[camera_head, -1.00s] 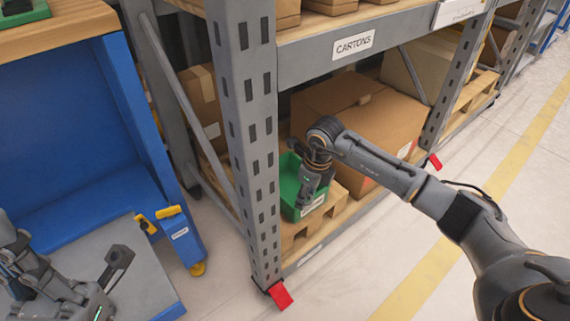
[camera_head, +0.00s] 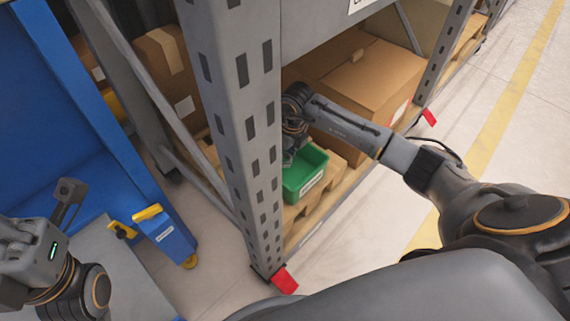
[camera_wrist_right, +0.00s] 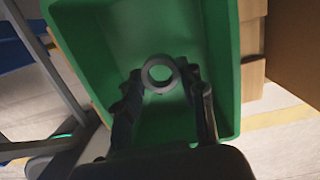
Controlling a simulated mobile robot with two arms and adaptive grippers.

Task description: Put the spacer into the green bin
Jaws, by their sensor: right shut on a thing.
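The green bin (camera_head: 307,181) stands on a pallet on the rack's low shelf, behind the front upright. My right gripper (camera_head: 290,158) is at the bin's back left side in the head view, partly hidden by its own wrist. In the right wrist view my right gripper (camera_wrist_right: 162,82) is shut on the spacer (camera_wrist_right: 160,58), a grey ring. The ring shows against the inside of the green bin (camera_wrist_right: 222,50); its height above the floor of the bin is unclear. My left gripper (camera_head: 68,195) is at the lower left, partly seen, its jaw opening unclear.
The grey rack upright (camera_head: 250,130) stands close left of the bin. A large carton (camera_head: 365,95) is behind and right of it. A blue cart (camera_head: 165,235) with yellow handles is at the left. Open floor (camera_head: 500,130) lies on the right.

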